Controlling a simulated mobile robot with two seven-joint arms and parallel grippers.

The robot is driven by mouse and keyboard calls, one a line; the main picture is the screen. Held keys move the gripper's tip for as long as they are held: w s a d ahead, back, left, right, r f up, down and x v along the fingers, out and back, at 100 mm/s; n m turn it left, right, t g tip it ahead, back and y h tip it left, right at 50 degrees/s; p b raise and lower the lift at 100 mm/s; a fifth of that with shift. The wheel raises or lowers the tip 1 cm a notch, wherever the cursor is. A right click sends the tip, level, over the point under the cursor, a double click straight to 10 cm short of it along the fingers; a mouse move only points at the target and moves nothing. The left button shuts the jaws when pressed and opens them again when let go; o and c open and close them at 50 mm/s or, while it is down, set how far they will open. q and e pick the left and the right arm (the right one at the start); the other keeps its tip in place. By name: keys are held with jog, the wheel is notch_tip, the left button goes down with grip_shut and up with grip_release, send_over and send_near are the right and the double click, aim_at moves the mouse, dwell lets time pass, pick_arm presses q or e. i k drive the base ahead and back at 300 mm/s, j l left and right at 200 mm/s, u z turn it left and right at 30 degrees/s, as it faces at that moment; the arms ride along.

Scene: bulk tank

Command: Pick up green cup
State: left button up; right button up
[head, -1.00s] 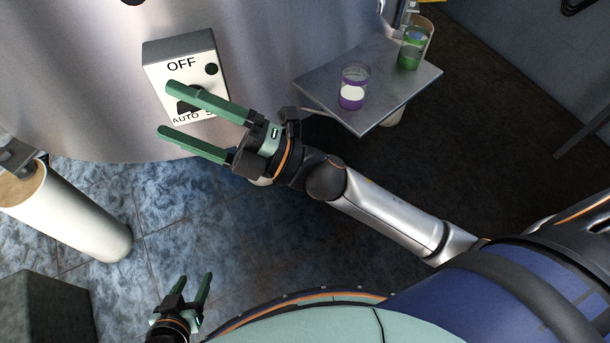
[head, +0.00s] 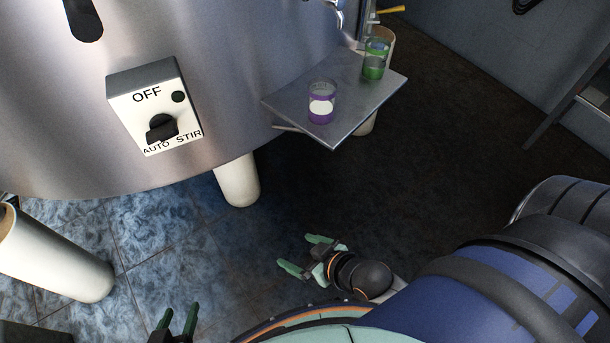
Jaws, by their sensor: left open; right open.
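The green cup (head: 375,60) stands upright near the far right corner of a small metal shelf (head: 346,122) fixed to the tank. It is see-through, with a green lower part. A purple cup (head: 321,102) with a white label stands nearer, to its left. My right gripper (head: 297,256) is open and empty, low over the dark floor, well below the shelf in the picture and apart from both cups. My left gripper (head: 178,318) is at the bottom edge, open and empty, partly cut off by the frame.
The steel tank (head: 230,60) fills the upper left and carries a switch box (head: 157,108) marked OFF and AUTO STIR. White tank legs (head: 238,182) stand on the floor. A dark frame (head: 570,100) stands at the right. The floor right of the shelf is clear.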

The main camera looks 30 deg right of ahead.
aim_at(377, 48)
jog(key=z, duration=0.45)
jog(key=k+z, duration=0.15)
jog(key=z, duration=0.3)
jog(key=k+z, duration=0.1)
jog(key=z, duration=0.35)
